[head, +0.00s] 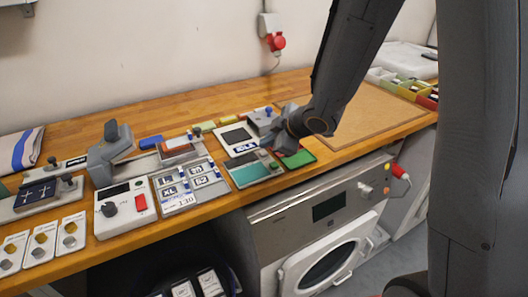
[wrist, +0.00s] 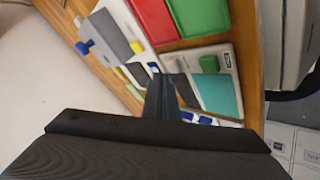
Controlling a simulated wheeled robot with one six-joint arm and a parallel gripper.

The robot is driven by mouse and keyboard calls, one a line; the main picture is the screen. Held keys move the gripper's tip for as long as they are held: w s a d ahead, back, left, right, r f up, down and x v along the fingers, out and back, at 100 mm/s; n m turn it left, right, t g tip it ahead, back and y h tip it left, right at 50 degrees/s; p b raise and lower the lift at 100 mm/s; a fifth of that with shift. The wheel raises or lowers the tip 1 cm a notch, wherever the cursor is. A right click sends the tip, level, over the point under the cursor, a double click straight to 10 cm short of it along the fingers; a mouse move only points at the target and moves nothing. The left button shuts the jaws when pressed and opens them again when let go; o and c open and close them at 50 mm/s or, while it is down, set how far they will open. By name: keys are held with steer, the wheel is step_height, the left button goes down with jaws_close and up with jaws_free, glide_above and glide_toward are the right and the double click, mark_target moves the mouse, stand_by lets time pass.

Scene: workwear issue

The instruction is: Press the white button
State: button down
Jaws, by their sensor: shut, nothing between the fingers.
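I cannot make out a white button for certain in either view. My gripper (head: 286,146) is over the right part of the group of devices on the wooden bench in the head view, with its fingers together and empty. In the wrist view, my gripper (wrist: 163,98) points at a panel with a green block (wrist: 209,64) and a teal plate (wrist: 220,96). Whether the fingertips touch anything is unclear. The gripper and wrist hide part of the devices below them.
A white box with a black knob and red switch (head: 140,203) stands at the bench's front edge. A grey lever device (head: 112,152) is behind it. A machine (head: 325,210) stands under the bench. A brown board (head: 375,112) lies clear at right.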

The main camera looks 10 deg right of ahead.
steer(key=shift+r, duration=0.1)
step_height(320, 180, up, 5)
steer(key=p, duration=0.5)
stand_by(0.7)
steer(key=s+d+f+m+g+h+b, duration=0.2)
steer(key=s+d+m+h, duration=0.3)
steer(key=s+d+m, duration=0.5)
steer(key=s+d+m+g, duration=0.1)
steer(key=s+m+g, duration=0.3)
steer(key=s, duration=0.7)
steer(key=shift+s+d+f+m+b, duration=0.15)
steer(key=shift+s+f+m+b, duration=0.25)
steer(key=shift+m, duration=0.5)
